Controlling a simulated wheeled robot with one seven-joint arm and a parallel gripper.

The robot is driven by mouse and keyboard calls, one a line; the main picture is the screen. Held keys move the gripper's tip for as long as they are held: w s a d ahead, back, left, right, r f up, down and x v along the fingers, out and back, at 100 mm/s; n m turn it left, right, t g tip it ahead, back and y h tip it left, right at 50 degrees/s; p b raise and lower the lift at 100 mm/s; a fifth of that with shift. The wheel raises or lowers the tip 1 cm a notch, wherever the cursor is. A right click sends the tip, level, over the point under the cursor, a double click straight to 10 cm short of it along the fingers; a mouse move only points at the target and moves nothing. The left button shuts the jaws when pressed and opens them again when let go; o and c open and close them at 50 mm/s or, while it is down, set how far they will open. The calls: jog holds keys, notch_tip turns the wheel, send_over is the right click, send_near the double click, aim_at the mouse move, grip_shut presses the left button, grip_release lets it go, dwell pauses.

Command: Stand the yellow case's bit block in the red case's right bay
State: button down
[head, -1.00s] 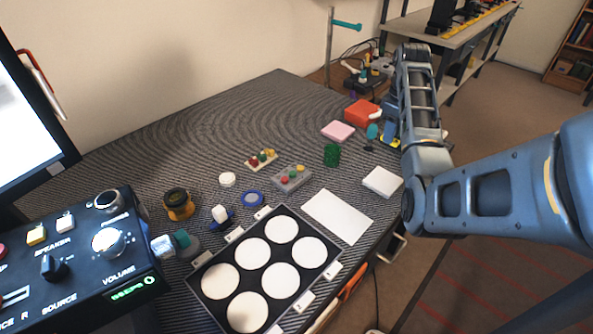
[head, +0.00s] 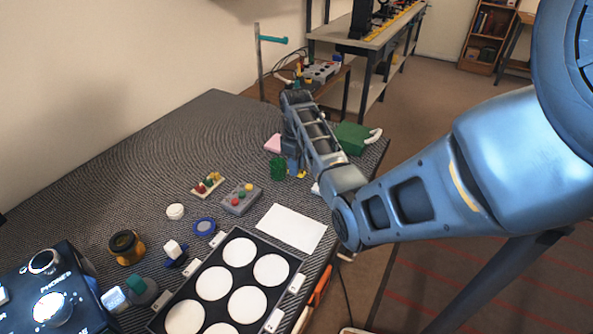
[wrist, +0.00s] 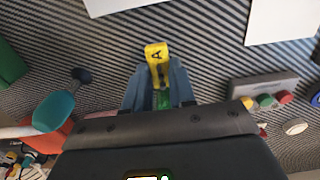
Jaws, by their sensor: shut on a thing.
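My gripper (wrist: 158,88) is shut on a small yellow block marked A (wrist: 155,55), with a green part between the fingers. I cannot tell for sure that it is the bit block. In the head view the fingers (head: 292,166) and the yellow piece (head: 301,174) show beside the green cylinder, partly behind my arm. An orange-red thing, perhaps the red case (wrist: 42,142), shows at the lower left of the wrist view, partly covered by my gripper body. Its bays cannot be made out, and my arm hides it in the head view. I cannot identify a yellow case.
A green box (head: 352,138) lies right of my arm; a green cylinder (head: 277,169) and pink block (head: 272,143) lie to its left. A teal-headed tool (wrist: 54,111) lies near the orange-red thing. A grey button block (head: 240,198) and white sheet (head: 291,227) lie nearer.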

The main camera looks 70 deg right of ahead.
jog(key=shift+f, duration=1.35)
jog(key=shift+f, duration=0.15)
jog(key=c, duration=0.9)
grip_release()
jog(key=shift+c, duration=0.2)
